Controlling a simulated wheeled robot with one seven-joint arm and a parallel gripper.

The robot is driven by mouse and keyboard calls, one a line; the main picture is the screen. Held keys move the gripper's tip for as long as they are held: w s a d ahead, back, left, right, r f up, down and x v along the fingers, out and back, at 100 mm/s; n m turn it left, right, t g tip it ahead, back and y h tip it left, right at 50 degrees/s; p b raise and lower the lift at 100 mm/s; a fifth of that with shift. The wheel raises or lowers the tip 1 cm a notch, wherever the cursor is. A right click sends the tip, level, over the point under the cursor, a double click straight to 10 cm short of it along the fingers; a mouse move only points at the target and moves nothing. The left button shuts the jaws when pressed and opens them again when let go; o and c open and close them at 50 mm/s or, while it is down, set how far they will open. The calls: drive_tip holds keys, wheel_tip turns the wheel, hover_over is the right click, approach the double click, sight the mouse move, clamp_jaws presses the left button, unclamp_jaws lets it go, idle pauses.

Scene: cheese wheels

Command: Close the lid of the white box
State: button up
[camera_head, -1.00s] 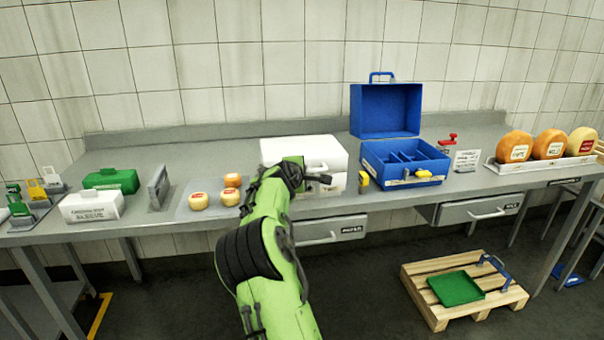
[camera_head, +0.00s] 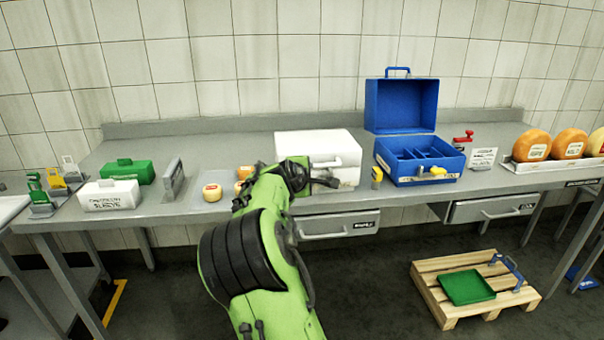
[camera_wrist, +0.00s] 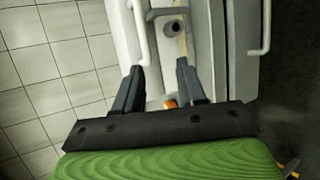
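The large white box (camera_head: 318,147) stands on the steel table, left of the blue case. Its lid looks down or nearly down in the head view; I cannot tell whether it is fully shut. My gripper (camera_head: 328,180) is at the box's front, with my arm hiding its front left part. In the wrist view my gripper (camera_wrist: 160,68) is open, with nothing between its fingers. A white handle (camera_wrist: 140,35) on the box lies ahead of the left finger, and a dark latch part shows beside it. Whether a finger touches the box is unclear.
A drawer (camera_head: 338,225) is below the box. Cheeses (camera_head: 212,191) sit to the left, partly behind my arm. A wooden pallet (camera_head: 430,295) lies on the floor at right.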

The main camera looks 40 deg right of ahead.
drive_tip(key=p+v, duration=0.1)
drive_tip(key=v, duration=0.7)
drive_tip(key=shift+s+r, duration=0.2)
